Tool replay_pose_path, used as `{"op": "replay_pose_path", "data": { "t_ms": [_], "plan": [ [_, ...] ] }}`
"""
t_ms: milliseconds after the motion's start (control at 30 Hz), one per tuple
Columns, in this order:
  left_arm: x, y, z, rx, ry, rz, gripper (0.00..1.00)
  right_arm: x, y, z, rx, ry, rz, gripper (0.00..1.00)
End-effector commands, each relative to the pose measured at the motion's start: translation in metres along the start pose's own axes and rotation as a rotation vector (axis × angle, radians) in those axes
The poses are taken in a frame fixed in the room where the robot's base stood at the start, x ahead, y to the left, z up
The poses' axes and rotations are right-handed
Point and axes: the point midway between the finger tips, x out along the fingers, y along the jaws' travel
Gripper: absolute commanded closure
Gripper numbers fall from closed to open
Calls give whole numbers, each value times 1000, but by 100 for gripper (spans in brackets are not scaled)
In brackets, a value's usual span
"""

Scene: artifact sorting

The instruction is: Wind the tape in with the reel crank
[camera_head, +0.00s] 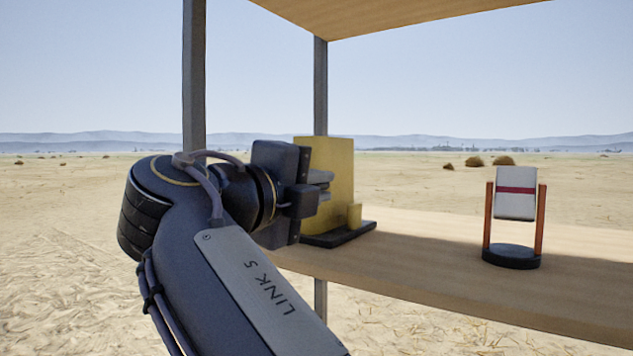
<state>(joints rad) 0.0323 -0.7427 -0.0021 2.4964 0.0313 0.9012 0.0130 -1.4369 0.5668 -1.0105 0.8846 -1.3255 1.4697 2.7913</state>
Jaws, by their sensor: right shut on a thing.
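A yellow upright housing (339,172) on a dark base plate (345,236) stands on the table, left of centre; I take it as the tape reel. A small yellow block (354,214) sits at its front right. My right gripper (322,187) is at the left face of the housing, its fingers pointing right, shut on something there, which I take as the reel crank. The fingers and gripper body hide the crank, and I cannot make out the tape. My left gripper is not in view.
On the wooden table (440,255), a white piece with a dark red band (515,192) hangs between two orange posts on a round black base (511,256). Table between it and the housing is clear. Grey posts (320,90) hold a canopy (400,12) overhead.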

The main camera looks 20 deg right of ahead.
Motion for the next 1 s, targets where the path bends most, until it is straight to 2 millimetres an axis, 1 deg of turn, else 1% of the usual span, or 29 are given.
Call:
{"op": "replay_pose_path", "data": {
  "t_ms": [533,567,700,1000],
  "plan": [
    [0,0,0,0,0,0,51,-1,0,1,30,-5,-5,100],
    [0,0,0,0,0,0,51,0,0,1,29,-5,-5,84],
    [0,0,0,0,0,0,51,0,0,0,29,-3,-3,66],
    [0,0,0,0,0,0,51,-2,0,0,27,-2,-2,66]
  ]
}}
